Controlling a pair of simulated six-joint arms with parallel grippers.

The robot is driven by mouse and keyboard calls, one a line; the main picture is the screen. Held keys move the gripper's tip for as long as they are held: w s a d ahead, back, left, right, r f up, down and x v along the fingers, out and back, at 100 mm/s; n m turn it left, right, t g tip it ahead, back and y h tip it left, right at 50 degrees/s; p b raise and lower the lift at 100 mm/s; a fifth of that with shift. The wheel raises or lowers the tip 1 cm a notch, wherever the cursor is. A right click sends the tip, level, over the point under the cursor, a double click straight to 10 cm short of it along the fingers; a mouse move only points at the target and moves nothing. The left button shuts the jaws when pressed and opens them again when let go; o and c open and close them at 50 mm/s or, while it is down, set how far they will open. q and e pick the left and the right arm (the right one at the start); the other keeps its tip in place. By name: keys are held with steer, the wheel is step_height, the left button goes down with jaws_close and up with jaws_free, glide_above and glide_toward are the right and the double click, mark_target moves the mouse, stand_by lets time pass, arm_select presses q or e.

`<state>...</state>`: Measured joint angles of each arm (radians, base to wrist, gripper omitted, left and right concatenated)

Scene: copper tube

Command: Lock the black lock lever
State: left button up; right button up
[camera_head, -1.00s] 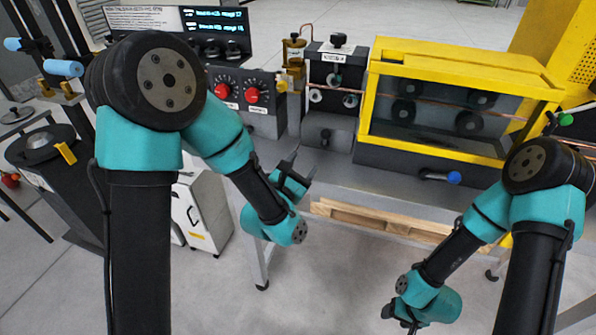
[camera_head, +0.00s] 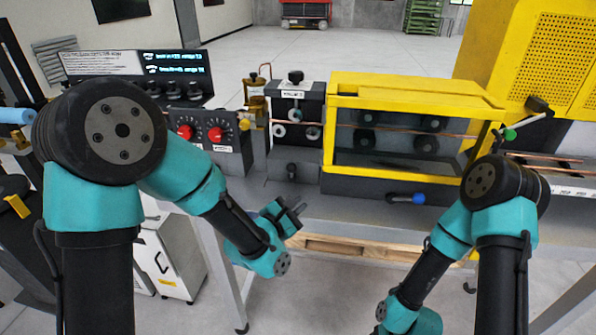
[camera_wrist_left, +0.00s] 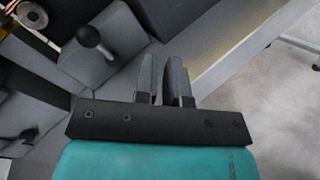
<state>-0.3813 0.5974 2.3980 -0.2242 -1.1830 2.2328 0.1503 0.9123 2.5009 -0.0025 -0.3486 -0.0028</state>
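A short lever with a black ball knob (camera_head: 291,168) sits on the front of a grey block under the roller unit; I take it for the black lock lever. In the left wrist view a black ball-headed lever (camera_wrist_left: 90,36) stands on a grey block at upper left, apart from my fingers. My left gripper (camera_head: 298,206) is in front of the bench edge, below the block. In the left wrist view its two fingers (camera_wrist_left: 163,78) are empty, with a narrow gap between them. My right arm hangs at lower right; its gripper fingers are cut off by the frame.
A yellow-framed guard box (camera_head: 415,88) stands right of the roller unit (camera_head: 296,105), with a copper tube (camera_head: 455,134) passing through. A control box with red knobs (camera_head: 216,133) stands left. A blue-tipped handle (camera_head: 418,198) sticks out below the guard. A wooden pallet (camera_head: 365,249) lies beneath the bench.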

arm_select(q)
steer(key=d+m+g, duration=0.2)
steer(key=d+m, duration=0.1)
steer(key=d+m+g, duration=0.2)
steer(key=d+m, duration=0.1)
steer(key=m, duration=0.1)
steer(key=d+m+g, duration=0.2)
steer(key=d+m, duration=0.1)
steer(key=shift+w+d+f+m+g, duration=0.2)
steer(key=shift+w+f+m+g, duration=0.1)
steer(key=shift+g, duration=0.1)
jaws_close()
steer(key=m+y, duration=0.1)
steer(key=d+m+g+y, duration=0.1)
steer(key=m, duration=0.1)
steer(key=r+m+g+y, duration=0.1)
steer(key=m, duration=0.1)
steer(key=shift+w+d, duration=0.1)
steer(key=shift+d, duration=0.3)
steer(key=shift+w+r+m+y, duration=0.1)
steer(key=shift+r+m+y, duration=0.25)
steer(key=shift+m+y, duration=0.4)
steer(key=w+a+r+m+t+y, duration=0.1)
steer(key=a+r+m+y, duration=0.3)
steer(key=r+m+y, duration=0.4)
step_height(320, 180, up, 5)
steer(key=shift+w+r+y, duration=0.1)
steer(key=shift+w+y, duration=0.4)
steer(key=shift+y, duration=0.05)
steer(key=shift+a, duration=0.1)
